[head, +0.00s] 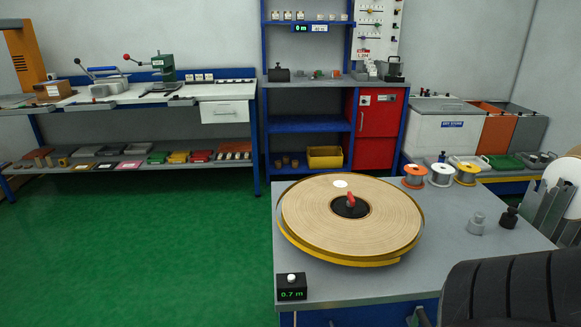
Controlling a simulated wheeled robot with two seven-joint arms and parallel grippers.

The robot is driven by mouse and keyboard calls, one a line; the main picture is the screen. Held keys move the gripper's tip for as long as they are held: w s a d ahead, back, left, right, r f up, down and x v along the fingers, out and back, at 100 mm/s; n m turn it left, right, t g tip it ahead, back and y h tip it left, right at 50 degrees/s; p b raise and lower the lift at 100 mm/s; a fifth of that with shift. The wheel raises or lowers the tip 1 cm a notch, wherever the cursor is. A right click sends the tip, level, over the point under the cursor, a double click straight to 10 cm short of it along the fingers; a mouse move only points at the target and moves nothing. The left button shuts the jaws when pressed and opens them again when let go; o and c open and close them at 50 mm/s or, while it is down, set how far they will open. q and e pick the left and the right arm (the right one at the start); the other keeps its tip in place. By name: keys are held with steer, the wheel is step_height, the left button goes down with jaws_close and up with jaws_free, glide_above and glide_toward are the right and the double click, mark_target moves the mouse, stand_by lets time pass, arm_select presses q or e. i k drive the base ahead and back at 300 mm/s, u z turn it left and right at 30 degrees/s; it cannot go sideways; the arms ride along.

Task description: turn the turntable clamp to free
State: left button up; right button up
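The turntable (300,246) stands on the grey table and carries a wide flat roll of tan tape (395,215). At its centre is a black hub (343,210) with a small red clamp handle (351,200) standing up from it. I cannot tell from this view which setting the clamp is at. Neither of my grippers shows in the head view, and nothing is touching the clamp.
A black counter box (291,289) reading 0.7 m sits at the front left table corner. Several wire spools (441,175) stand behind the roll. Grey and black weights (477,224) stand to its right. A large black ribbed object (515,290) fills the lower right corner.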

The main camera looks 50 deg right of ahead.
mark_target(350, 202)
steer(key=i, duration=2.2)
steer(key=z, duration=2.55)
